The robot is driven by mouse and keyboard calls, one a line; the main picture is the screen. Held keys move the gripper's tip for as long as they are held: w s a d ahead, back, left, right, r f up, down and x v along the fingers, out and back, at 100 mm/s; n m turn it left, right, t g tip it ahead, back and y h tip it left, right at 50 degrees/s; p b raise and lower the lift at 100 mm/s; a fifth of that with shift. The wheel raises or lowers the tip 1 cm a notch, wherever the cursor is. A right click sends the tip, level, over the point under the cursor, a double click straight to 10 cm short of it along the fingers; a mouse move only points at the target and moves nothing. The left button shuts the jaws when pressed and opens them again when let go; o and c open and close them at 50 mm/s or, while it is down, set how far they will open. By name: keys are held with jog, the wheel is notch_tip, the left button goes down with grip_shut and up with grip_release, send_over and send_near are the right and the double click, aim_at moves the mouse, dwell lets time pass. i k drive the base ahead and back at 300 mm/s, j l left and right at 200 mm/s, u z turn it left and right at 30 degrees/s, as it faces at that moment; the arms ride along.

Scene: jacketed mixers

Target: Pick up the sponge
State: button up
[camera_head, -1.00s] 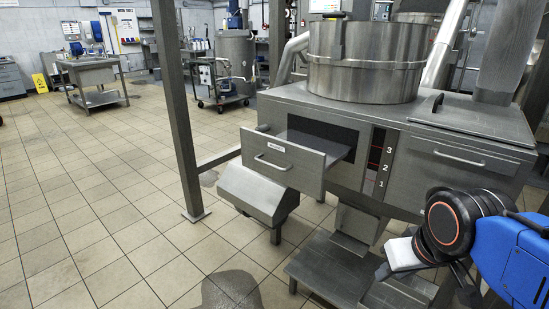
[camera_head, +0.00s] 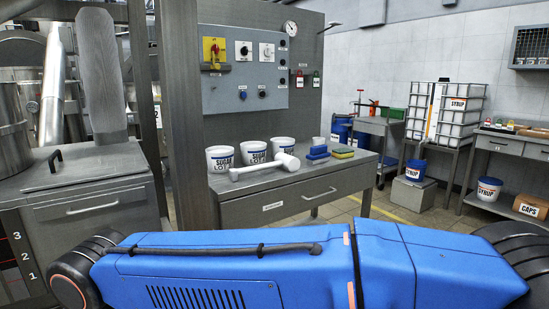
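A small yellow and green sponge (camera_head: 342,153) lies on top of the grey metal bench (camera_head: 290,191), toward its right end. A blue object (camera_head: 317,153), perhaps a brush, lies just left of it. My blue arm crosses the bottom of the view, in front of and below the bench. My gripper is out of view, so its state and anything in it are hidden.
White tubs (camera_head: 284,145) and a white mallet-like tool (camera_head: 264,167) stand or lie left of the sponge. A control panel (camera_head: 243,72) rises behind the bench. A steel machine (camera_head: 85,184) and a post (camera_head: 187,120) are at left. Some floor shows at right.

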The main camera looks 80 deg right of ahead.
aim_at(343, 153)
jog(key=z, duration=2.95)
